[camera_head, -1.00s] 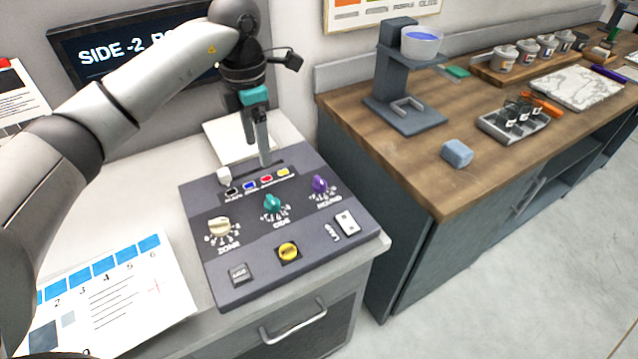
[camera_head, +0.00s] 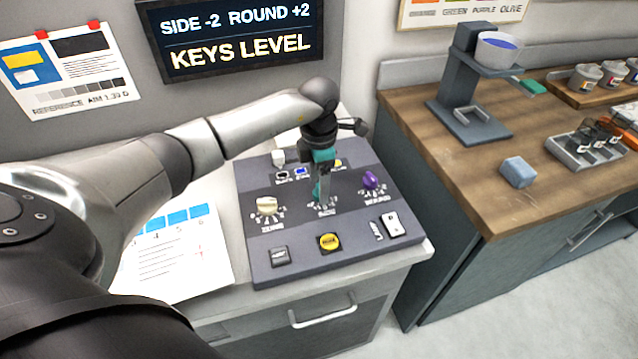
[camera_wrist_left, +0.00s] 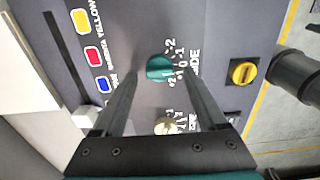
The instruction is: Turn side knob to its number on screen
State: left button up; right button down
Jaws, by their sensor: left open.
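The teal side knob (camera_head: 316,191) is in the middle of the dark control panel (camera_head: 268,243), partly hidden by my left gripper (camera_head: 323,198). The knob's exact pointer setting is hard to read. The wall screen (camera_head: 240,38) reads "SIDE -2 ROUND +2" and "KEYS LEVEL". My right gripper is out of view.
A cream knob (camera_head: 266,206) and a purple knob (camera_head: 370,180) flank the side knob. A white slider cap (camera_head: 278,157) is behind. A wooden counter (camera_head: 455,190) stands right.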

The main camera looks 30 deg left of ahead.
pick_arm(q)
jog(key=shift+f, duration=0.35)
jog(key=shift+c, duration=0.3)
grip_shut()
